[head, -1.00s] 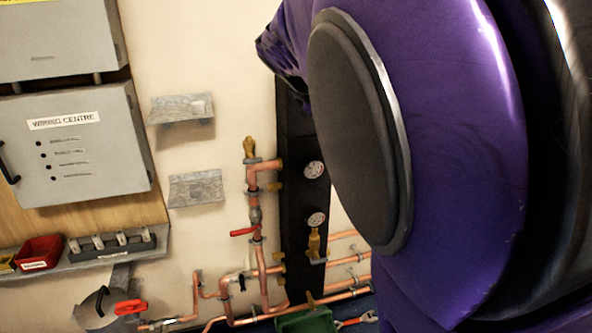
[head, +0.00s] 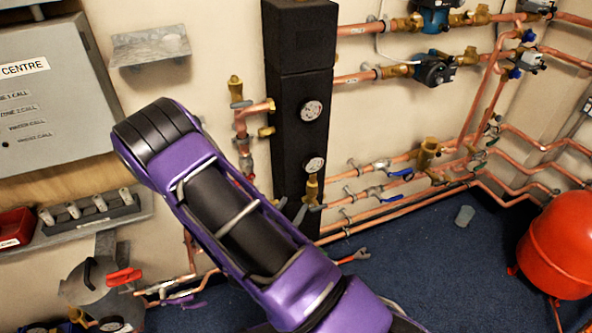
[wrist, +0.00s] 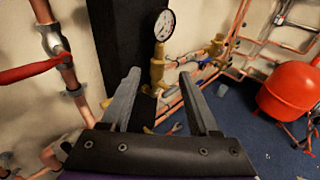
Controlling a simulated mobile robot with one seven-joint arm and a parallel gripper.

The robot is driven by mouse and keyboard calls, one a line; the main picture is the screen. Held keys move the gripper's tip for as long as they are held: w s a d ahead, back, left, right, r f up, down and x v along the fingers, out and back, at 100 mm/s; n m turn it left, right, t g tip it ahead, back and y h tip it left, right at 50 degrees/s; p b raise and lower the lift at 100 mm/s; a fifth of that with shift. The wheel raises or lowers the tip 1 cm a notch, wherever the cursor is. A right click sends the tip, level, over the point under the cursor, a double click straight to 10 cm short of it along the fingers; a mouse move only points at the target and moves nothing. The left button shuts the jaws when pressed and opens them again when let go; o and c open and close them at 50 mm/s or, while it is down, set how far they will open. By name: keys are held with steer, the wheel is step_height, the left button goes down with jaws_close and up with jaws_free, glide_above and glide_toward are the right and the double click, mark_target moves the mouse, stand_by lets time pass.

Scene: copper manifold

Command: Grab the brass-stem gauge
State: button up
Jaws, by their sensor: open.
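The brass-stem gauge has a round white dial (wrist: 164,25) on an upright brass stem (wrist: 157,70), in front of the black column in the wrist view. In the head view its dial (head: 314,164) and stem (head: 312,187) show at the column's lower part, just right of my arm. My gripper (wrist: 158,76) is open and empty. In the wrist view its two grey fingers point towards the gauge, and the stem appears between the fingertips, with the dial above them. How far away the stem is I cannot tell.
A second dial (head: 311,110) sits higher on the black column (head: 290,70). A red lever (wrist: 35,70) on a copper pipe stands left of my fingers. Copper pipes (head: 390,165) run right of the column. A red tank (head: 560,245) stands on blue floor.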

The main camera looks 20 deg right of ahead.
glide_toward(312, 177)
steer(key=b+x, duration=0.1)
steer(key=x, duration=0.4)
steer(key=shift+s+f, duration=0.1)
steer(key=shift+f, duration=0.05)
steer(key=shift+x, duration=3.15)
steer(key=shift+a, duration=0.15)
jaws_close()
